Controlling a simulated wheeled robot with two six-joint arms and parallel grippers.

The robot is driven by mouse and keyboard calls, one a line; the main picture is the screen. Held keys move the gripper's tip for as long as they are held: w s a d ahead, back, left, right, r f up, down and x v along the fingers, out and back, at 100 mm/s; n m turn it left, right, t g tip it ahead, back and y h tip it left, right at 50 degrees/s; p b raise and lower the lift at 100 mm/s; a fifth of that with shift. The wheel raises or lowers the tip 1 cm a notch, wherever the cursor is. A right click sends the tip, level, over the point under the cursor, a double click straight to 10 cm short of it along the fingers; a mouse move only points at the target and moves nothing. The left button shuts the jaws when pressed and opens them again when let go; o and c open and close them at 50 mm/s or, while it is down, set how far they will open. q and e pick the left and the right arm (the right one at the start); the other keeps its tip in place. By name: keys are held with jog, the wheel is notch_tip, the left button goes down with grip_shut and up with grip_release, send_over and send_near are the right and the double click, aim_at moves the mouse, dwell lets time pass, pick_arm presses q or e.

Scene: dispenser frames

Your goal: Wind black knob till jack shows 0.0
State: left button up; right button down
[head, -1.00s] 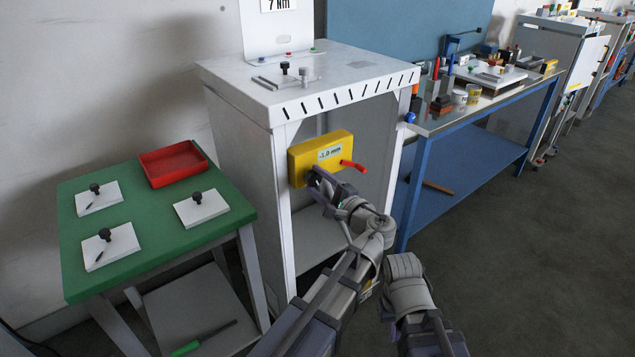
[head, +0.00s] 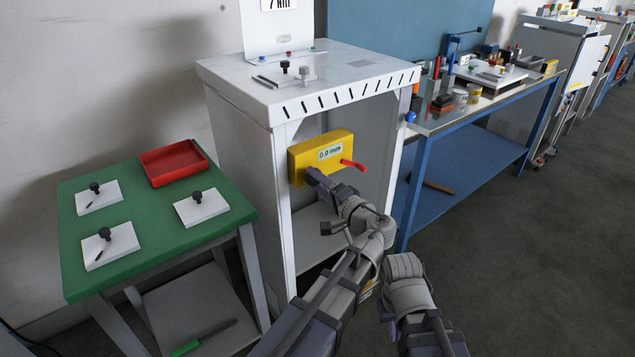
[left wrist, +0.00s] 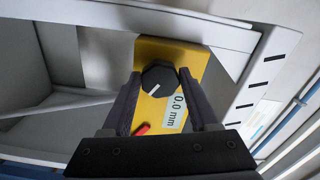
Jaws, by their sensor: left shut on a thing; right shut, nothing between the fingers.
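A green table (head: 150,239) on the left carries white plates with black knobs and a red tray (head: 173,163). The white cabinet (head: 242,180) surrounds the jack's left and top. A blue bench (head: 470,170) with tools stands to the right. The floor at right is clear.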

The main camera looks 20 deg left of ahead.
dwell(0.4)
pick_arm(q)
jog(key=o, duration=1.4)
jog(key=shift+c, duration=0.2)
